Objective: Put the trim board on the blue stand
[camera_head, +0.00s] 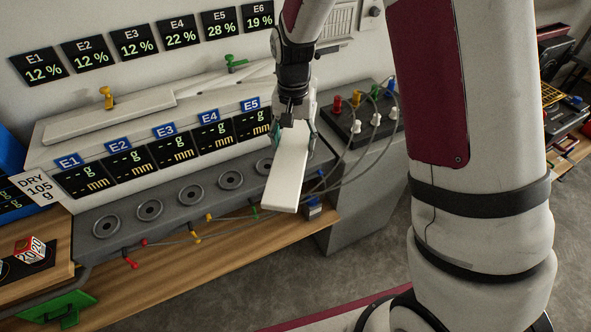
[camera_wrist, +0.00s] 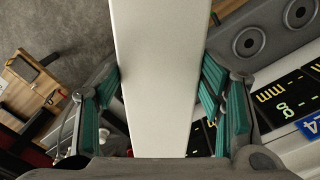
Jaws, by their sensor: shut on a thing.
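The trim board, a long white plank (camera_head: 287,172), is held by my gripper (camera_head: 296,113) over the right end of the grey console. It slants downward toward the front edge, and I cannot tell whether it touches the console. In the wrist view the board (camera_wrist: 160,60) runs between the teal finger pads of my gripper (camera_wrist: 160,98), which is shut on it. A blue object (camera_head: 10,152) stands at the left edge, partly cut off; I cannot tell whether it is the blue stand.
The grey console (camera_head: 122,243) has several round sockets and E1–E5 displays. White boards with a yellow clip (camera_head: 106,97) and a green clip (camera_head: 235,63) lie behind. A cabled control box (camera_head: 362,128) stands to the right. A green stand (camera_head: 62,309) is at lower left.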

